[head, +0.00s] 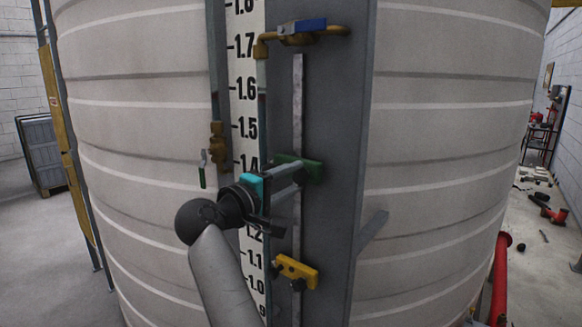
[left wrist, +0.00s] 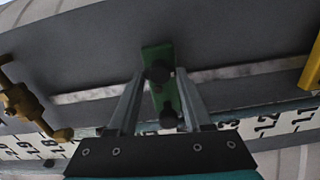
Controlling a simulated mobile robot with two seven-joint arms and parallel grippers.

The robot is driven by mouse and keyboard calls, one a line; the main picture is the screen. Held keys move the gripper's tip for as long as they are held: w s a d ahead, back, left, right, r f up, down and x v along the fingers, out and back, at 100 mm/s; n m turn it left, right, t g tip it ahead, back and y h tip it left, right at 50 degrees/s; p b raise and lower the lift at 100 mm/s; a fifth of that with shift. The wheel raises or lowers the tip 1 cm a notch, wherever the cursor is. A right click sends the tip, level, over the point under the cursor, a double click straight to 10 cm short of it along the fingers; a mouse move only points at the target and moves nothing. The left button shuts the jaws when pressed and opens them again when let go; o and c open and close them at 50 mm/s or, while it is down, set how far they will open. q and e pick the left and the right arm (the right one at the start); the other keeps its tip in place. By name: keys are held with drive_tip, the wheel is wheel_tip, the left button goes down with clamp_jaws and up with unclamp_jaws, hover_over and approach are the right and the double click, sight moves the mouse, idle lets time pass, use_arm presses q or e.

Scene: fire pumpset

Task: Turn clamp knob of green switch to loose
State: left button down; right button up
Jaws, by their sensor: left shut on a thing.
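The green switch (head: 314,171) is clamped on a thin vertical rail on the tank's grey panel. In the left wrist view the green switch (left wrist: 150,54) has two black knobs, an upper knob (left wrist: 159,71) and a lower knob (left wrist: 169,118). My left gripper (head: 296,174) reaches in from the lower left to the green switch. The fingers hide part of the switch in the head view. My right gripper is not in view.
A yellow switch (head: 297,271) sits lower on the same rail (head: 298,100). A blue-handled valve (head: 302,26) is above. A green-handled brass valve (head: 217,145) is at left, beside the white number scale (head: 247,80). A bracket (head: 373,231) juts out at right.

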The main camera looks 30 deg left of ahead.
use_arm(q)
drive_tip(key=shift+n+p, duration=0.5)
drive_tip(key=shift+n, duration=0.1)
drive_tip(key=shift+c, duration=1.6)
unclamp_jaws()
drive_tip(key=shift+s, duration=0.1)
drive_tip(key=s+a+p, duration=0.1)
drive_tip(key=s+p, duration=0.1)
drive_tip(key=s, duration=1.3)
